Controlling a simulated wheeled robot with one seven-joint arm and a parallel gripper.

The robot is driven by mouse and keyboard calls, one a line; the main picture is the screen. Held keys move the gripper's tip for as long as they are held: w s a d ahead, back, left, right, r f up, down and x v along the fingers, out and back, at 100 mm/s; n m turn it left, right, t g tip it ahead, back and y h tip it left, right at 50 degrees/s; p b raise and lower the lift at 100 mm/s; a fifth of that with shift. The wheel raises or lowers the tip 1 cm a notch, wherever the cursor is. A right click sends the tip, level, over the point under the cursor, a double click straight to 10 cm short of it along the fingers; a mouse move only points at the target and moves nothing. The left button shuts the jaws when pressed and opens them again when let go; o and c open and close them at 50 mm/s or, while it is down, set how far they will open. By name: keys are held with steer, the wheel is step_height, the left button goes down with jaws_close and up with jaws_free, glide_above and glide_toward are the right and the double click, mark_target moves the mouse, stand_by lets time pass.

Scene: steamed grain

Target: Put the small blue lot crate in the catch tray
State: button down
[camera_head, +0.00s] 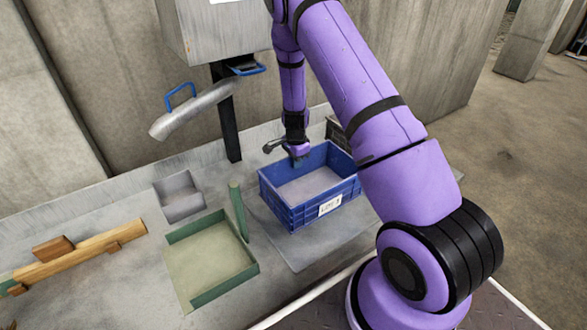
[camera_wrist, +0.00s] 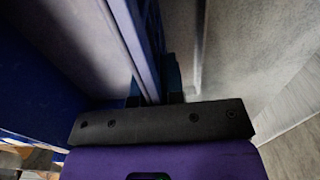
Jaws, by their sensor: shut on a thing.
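The blue lot crate (camera_head: 310,185) stands upright on a flat grey plate (camera_head: 305,248) on the bench. It has a white label on its front and pale contents or a pale floor inside. My gripper (camera_head: 299,160) reaches down to its back-left rim and is shut on that rim. In the wrist view the crate's blue wall (camera_wrist: 140,45) runs up between the fingers of my gripper (camera_wrist: 155,98). A shallow green-walled tray (camera_head: 250,270), which looks like the catch tray, lies left of the crate. Its pale floor looks empty.
A green post (camera_head: 238,210) stands between tray and crate. A small grey bin (camera_head: 179,195) sits behind the tray. A metal chute (camera_head: 193,110) with a blue handle hangs above the bench. Wooden pieces (camera_head: 80,255) lie at the left. A wall closes the back.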

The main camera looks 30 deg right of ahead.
steer(key=shift+w+a+f, duration=0.1)
steer(key=shift+w+f, duration=0.15)
steer(key=shift+f, duration=0.65)
steer(key=shift+w+a+f, duration=0.1)
steer(key=shift+w+f, duration=0.15)
steer(key=shift+f, duration=0.8)
steer(key=c, duration=1.2)
jaws_free()
